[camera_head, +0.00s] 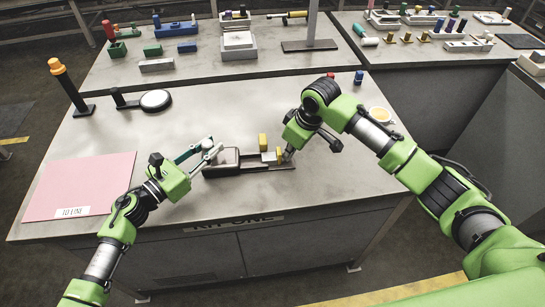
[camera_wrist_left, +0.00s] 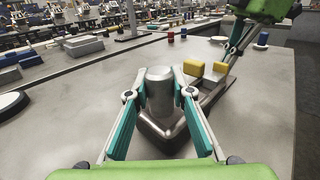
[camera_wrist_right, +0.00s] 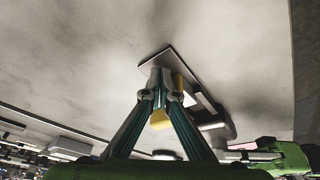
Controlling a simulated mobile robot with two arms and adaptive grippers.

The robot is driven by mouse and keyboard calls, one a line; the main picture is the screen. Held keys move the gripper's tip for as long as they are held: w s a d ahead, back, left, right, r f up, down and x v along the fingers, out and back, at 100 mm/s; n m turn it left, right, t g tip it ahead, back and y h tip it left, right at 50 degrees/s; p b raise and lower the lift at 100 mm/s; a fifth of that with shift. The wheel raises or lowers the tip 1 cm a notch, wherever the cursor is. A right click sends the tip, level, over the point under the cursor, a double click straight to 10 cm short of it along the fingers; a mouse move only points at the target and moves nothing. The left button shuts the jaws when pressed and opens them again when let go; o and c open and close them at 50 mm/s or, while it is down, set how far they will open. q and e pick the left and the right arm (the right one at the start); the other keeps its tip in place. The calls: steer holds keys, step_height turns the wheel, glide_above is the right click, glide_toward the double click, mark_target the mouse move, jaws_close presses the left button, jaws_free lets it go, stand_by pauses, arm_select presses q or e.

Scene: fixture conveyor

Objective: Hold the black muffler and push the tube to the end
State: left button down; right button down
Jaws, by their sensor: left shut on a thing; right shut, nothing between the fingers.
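A dark fixture (camera_head: 250,170) lies near the front edge of the table, with a dark grey rounded body, seemingly the muffler (camera_head: 224,157), at its left end. The muffler (camera_wrist_left: 160,92) also shows in the left wrist view, between the fingers of my left gripper (camera_head: 217,150), which is shut on it. I cannot make out the tube clearly; the right gripper and blocks partly cover that end.
A pink sheet (camera_head: 85,185) lies at the left. The table's middle is clear.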

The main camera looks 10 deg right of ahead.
mark_target(270, 155)
arm_select(q)
steer(key=shift+f, duration=0.1)
arm_select(e)
steer(key=shift+w+a, duration=0.15)
steer(key=shift+a, duration=3.1)
steer(key=shift+d, duration=0.65)
arm_select(q)
steer(key=shift+f, duration=0.1)
arm_select(e)
steer(key=shift+r, duration=3.5)
arm_select(q)
steer(key=c, duration=1.7)
jaws_free()
steer(key=v, duration=1.2)
